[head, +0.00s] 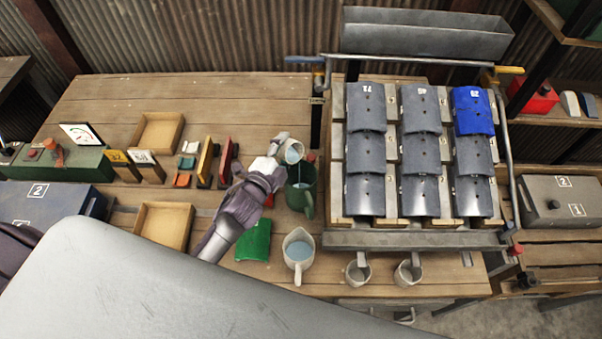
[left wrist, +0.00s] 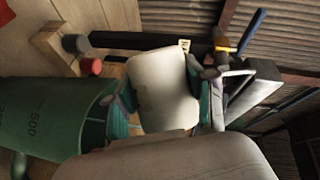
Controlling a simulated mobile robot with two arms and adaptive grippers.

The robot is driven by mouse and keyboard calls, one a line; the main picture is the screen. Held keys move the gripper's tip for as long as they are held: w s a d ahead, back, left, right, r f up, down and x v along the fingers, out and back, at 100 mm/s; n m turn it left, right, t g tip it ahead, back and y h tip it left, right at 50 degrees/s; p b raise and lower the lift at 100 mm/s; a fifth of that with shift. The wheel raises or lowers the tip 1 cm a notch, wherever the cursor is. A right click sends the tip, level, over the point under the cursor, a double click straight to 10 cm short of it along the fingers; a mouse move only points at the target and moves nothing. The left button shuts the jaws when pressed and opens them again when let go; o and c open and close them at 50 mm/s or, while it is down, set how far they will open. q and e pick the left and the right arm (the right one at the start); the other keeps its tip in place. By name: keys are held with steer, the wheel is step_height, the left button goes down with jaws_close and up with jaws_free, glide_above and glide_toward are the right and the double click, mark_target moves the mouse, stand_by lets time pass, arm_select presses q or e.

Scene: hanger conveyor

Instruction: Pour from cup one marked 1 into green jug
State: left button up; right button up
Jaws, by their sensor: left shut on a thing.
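A pale cup (head: 291,151) with bluish liquid inside is held tilted above the green jug (head: 308,201), its mouth over the jug's opening. My left gripper (head: 274,157) is shut on this cup. A faint light streak seems to run from the cup's lip toward the jug; it is too small to be sure. In the left wrist view the cup (left wrist: 160,88) sits between the fingers, and the green jug (left wrist: 45,118) with a 500 mark lies beside them. No number on the cup can be read. My right gripper is not in view.
A white jug (head: 299,256) with blue liquid stands in front. Two small mugs (head: 358,274) (head: 407,273) stand at the bench's front edge. A rack of grey curved plates (head: 419,155) is close on the right.

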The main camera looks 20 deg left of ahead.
arm_select(q)
steer(key=shift+f+m+t+b, duration=0.1)
steer(key=shift+m+t+b, duration=0.2)
steer(key=shift+m+b, duration=0.15)
stand_by(0.7)
steer(key=shift+d+f+m+b, duration=0.15)
steer(key=shift+m+b, duration=0.2)
steer(key=shift+b, duration=0.55)
stand_by(0.5)
steer(key=shift+s+m+t+b, duration=0.1)
steer(key=shift+m+t+b, duration=0.25)
steer(key=shift+b, duration=0.3)
